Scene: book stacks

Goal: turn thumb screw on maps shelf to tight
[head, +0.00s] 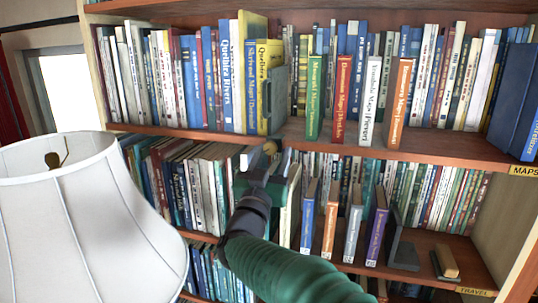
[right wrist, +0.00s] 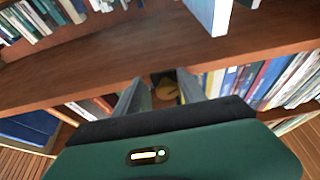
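The maps shelf (head: 440,150) is the wooden board with the MAPS label (head: 523,171) at its right end. A round brass thumb screw (head: 270,147) sits at its front underside, near the middle of the bookcase. My right gripper (head: 264,160) is raised to it with its fingers apart. Whether the screw is tight does not show. My left gripper is not in view.
Books stand along the maps shelf, with a grey bookend (head: 277,98) above the screw. The travel shelf (head: 440,270) below holds more books and a dark bookend (head: 402,250). A white lampshade (head: 85,225) fills the lower left, close to the bookcase.

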